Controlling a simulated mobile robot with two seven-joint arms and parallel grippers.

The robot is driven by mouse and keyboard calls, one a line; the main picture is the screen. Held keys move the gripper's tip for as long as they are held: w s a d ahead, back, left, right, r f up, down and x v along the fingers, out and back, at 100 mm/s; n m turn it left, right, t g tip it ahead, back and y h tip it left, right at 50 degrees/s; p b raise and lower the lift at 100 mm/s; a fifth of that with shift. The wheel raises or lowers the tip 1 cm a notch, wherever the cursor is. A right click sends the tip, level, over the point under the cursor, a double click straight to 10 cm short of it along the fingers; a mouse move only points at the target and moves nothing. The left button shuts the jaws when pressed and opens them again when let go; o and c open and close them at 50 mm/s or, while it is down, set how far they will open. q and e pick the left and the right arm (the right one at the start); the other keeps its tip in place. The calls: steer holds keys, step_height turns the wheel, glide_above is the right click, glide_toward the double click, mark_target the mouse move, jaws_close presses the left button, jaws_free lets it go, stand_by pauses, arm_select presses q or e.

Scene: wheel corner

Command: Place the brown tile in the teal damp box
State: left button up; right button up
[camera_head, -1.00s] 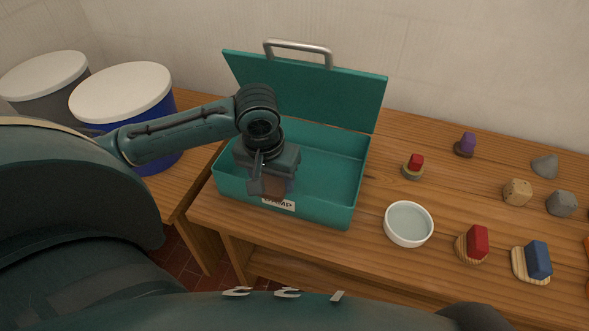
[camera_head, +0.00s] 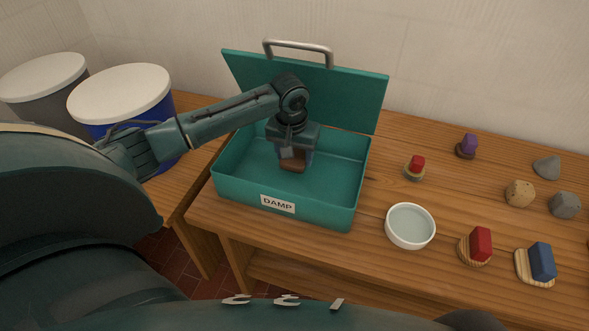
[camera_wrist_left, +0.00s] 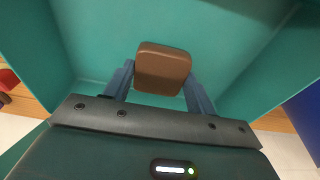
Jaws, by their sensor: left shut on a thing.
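The teal damp box (camera_head: 240,194) stands open on the wooden table, its lid raised at the back and a "DAMP" label on its front. My left gripper (camera_head: 293,163) points down inside the box's outline, near the back middle. It is shut on the brown tile (camera_head: 292,166). In the left wrist view the brown tile (camera_wrist_left: 162,68) sits between the two fingers, with teal walls and floor around it. I cannot tell whether the tile touches the box floor. My right gripper is not in view.
A white bowl (camera_head: 410,226) stands right of the box. Beyond it are a red block on wood (camera_head: 480,245), a blue block on wood (camera_head: 541,262), a purple piece (camera_head: 468,146) and several stones. Two lidded bins (camera_head: 120,95) stand at the left.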

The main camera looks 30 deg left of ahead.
mark_target(294, 179)
arm_select(q)
step_height(294, 179, down, 5)
steer(key=shift+r+b, duration=0.1)
steer(key=shift+b, duration=0.25)
steer(key=shift+w+f, duration=0.15)
steer(key=shift+f, duration=0.35)
steer(key=shift+f, duration=0.1)
steer(key=o, duration=1.1)
steer(key=shift+c, duration=0.2)
steer(key=r, duration=0.4)
steer(key=s+r+p, duration=0.1)
steer(key=r, duration=0.7)
steer(key=shift+s+d+r+p, duration=0.1)
steer(key=shift+s+d+p, duration=0.1)
steer(key=shift+s+p, duration=0.2)
